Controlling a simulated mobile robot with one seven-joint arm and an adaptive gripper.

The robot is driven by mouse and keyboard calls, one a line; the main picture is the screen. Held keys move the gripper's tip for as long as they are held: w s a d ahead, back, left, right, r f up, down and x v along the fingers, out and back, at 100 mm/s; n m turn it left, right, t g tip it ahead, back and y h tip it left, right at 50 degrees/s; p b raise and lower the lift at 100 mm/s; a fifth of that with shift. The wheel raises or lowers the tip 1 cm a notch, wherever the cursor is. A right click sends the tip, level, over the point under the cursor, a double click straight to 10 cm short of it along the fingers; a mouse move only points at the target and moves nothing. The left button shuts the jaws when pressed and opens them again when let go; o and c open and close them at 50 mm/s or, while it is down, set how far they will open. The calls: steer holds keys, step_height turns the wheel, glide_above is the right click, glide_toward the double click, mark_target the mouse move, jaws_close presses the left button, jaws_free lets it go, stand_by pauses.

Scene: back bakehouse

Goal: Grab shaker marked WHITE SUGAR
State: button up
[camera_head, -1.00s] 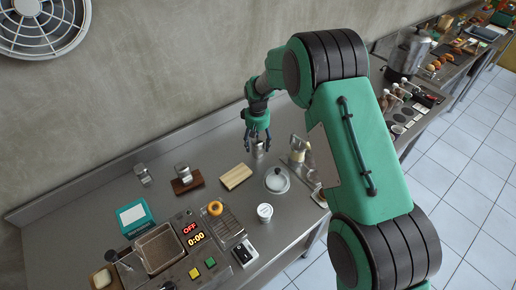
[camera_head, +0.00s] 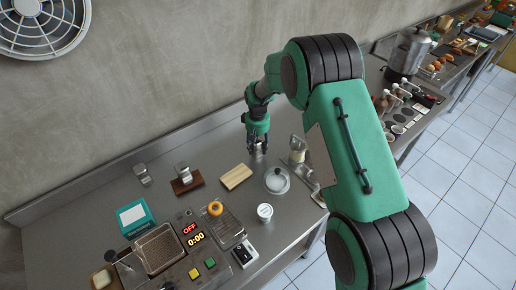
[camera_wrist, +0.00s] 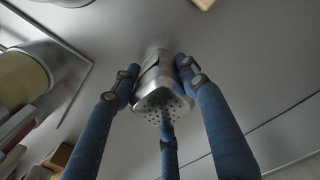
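My gripper (camera_head: 256,146) is low over the back of the steel counter, with its fingers around a metal shaker (camera_head: 258,154). In the wrist view the shaker (camera_wrist: 158,88) has a perforated top and stands between the blue fingers of my gripper (camera_wrist: 157,82). The side fingers lie close against its body, and the third finger is at the near edge of its top. No readable label shows on it. A similar metal shaker (camera_head: 142,174) stands at the left, and another (camera_head: 183,172) is on a dark brown block. Their markings are too small to read.
A pale wooden board (camera_head: 236,177) lies left of my gripper. A domed dish (camera_head: 277,182) and a white-lidded tub (camera_head: 265,211) are in front. A fryer (camera_head: 158,248) stands at the front left.

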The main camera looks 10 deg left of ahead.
jaws_close()
steer(key=shift+r, duration=0.1)
steer(key=shift+r, duration=4.95)
